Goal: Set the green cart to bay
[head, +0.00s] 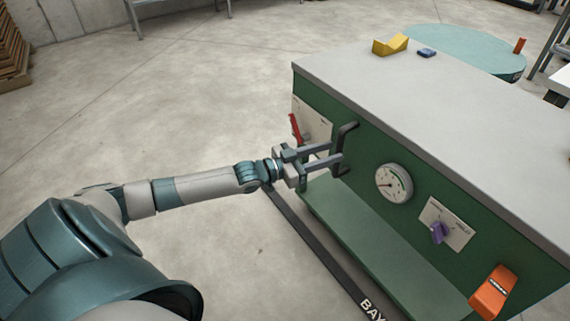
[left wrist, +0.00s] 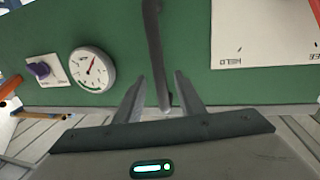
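The green cart (head: 395,235) has a grey top and stands at the right of the head view. A dark upright handle (head: 345,148) is on its front panel. My left gripper (head: 337,155) is open at the handle. In the left wrist view the handle (left wrist: 153,45) runs down between the two spread fingers of my left gripper (left wrist: 160,88), with a gap visible on each side. A dark floor strip (head: 310,240) lettered "BAY" runs along the cart's front side. My right gripper is not in view.
The cart front carries a red lever (head: 295,128), a round gauge (head: 393,182), a purple knob (head: 439,232) and an orange piece (head: 492,292). A round teal table (head: 465,48) stands behind. Floor to the left is clear.

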